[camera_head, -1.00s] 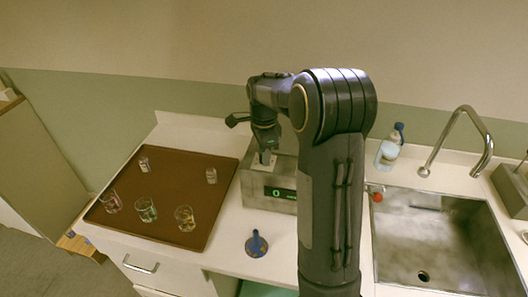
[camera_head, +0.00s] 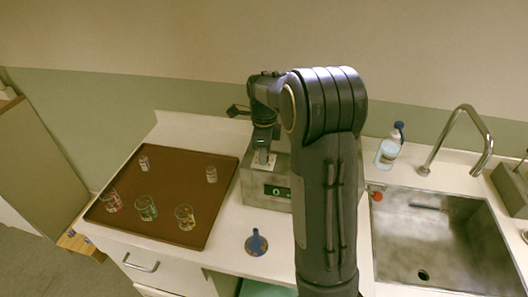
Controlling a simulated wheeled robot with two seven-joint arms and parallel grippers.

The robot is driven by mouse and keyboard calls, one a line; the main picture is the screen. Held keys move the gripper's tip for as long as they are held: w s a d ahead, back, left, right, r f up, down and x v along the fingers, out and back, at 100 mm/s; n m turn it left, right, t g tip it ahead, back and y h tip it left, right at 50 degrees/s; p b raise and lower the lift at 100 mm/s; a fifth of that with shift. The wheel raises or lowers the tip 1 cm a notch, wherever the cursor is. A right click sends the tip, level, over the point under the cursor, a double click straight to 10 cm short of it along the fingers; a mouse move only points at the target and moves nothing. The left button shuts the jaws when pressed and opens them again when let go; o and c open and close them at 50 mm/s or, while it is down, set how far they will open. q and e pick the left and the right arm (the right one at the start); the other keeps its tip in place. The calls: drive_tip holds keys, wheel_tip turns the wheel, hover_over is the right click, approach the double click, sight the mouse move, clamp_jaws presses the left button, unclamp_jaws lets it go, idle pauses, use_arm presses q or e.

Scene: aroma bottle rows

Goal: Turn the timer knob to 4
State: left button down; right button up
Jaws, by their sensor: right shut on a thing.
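A grey metal box (camera_head: 254,186) stands on the counter with a dark panel on its front. The panel's green display (camera_head: 277,191) reads 0. My right gripper (camera_head: 263,162) points down onto the box's top and is shut on the timer knob. The knob itself is hidden by the fingers, so its angle cannot be read. My right arm covers the right part of the box and panel. My left gripper is not in view.
A brown tray (camera_head: 165,172) at left holds several small glasses and jars. A blue-topped item (camera_head: 256,243) stands in front of the box. A bottle (camera_head: 389,148), a tap (camera_head: 470,128) and a sink (camera_head: 425,235) are at right.

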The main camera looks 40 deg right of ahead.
drive_tip(key=shift+r, duration=0.1)
drive_tip(key=o, duration=1)
wheel_tip(320, 180, up, 8)
drive_tip(key=shift+f+b, duration=0.15)
drive_tip(key=shift+b, duration=0.35)
